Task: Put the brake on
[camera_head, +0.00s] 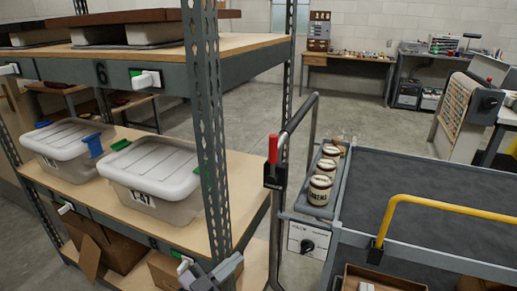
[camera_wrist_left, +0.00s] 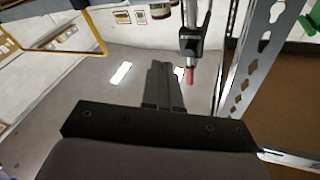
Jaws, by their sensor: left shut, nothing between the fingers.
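A brake lever with a red grip (camera_head: 273,149) and a black housing (camera_head: 274,177) sits on the dark upright tube of the cart's handle. The red grip points up in the head view. In the left wrist view the red grip (camera_wrist_left: 189,76) and black housing (camera_wrist_left: 190,42) show just right of the fingers. The cart (camera_head: 430,185) has a dark grey deck. My left gripper (camera_head: 212,272) is shut and empty at the bottom of the head view, below and left of the lever and apart from it. Its closed fingers also show in the wrist view (camera_wrist_left: 160,80). My right gripper is out of view.
A metal shelf rack (camera_head: 215,150) with lidded bins (camera_head: 155,180) stands close on the left. Several labelled jars (camera_head: 320,189) stand on the cart's side tray, above a white panel with a black knob (camera_head: 308,243). A yellow rail (camera_head: 445,203) crosses the deck. Open floor lies behind.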

